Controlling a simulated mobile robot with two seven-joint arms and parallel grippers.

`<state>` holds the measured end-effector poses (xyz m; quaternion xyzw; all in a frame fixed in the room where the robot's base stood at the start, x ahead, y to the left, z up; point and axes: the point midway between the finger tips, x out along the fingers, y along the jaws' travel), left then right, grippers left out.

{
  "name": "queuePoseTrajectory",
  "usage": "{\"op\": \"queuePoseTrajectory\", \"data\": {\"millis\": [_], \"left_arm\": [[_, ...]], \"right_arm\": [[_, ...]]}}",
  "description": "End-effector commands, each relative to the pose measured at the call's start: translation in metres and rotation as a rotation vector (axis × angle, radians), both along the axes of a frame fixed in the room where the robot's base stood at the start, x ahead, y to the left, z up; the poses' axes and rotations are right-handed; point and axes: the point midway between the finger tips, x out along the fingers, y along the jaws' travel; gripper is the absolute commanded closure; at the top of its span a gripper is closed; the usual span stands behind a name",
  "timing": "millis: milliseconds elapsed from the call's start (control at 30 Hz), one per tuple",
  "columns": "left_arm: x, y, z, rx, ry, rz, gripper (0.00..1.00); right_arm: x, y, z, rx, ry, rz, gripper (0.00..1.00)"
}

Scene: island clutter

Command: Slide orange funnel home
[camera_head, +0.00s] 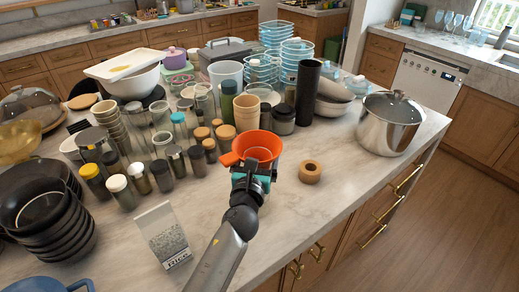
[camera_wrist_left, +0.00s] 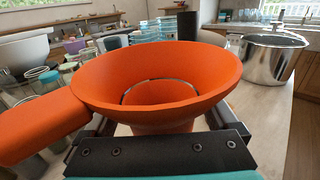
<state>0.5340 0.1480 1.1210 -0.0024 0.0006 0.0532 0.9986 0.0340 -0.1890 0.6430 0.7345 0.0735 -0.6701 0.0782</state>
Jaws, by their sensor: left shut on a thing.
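The orange funnel (camera_head: 258,146) is upright above the island counter, in front of the jars. My left gripper (camera_head: 254,177) is shut on the funnel from the near side. In the left wrist view the funnel (camera_wrist_left: 155,65) fills the middle, its wide mouth up and its handle pointing left. The gripper's jaws (camera_wrist_left: 155,135) sit around its lower part. Whether its bottom touches the counter is hidden by the gripper. A round wooden ring (camera_head: 310,172) with a dark hole lies on the counter just right of the funnel. My right gripper is not in view.
Several jars with coloured lids (camera_head: 140,178) crowd the left, with black bowls (camera_head: 45,205) nearer. A black cylinder (camera_head: 308,92) stands behind the funnel. A steel pot (camera_head: 389,124) stands at right. Bare counter surrounds the ring.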

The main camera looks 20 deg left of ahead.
Motion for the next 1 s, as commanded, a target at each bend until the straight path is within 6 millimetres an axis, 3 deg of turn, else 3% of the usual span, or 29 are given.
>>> {"op": "queuePoseTrajectory", "data": {"millis": [1000], "left_arm": [[0.0,0.0,-0.026,0.0,-0.001,0.0,0.64]], "right_arm": [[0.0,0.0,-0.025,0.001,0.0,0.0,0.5]]}}
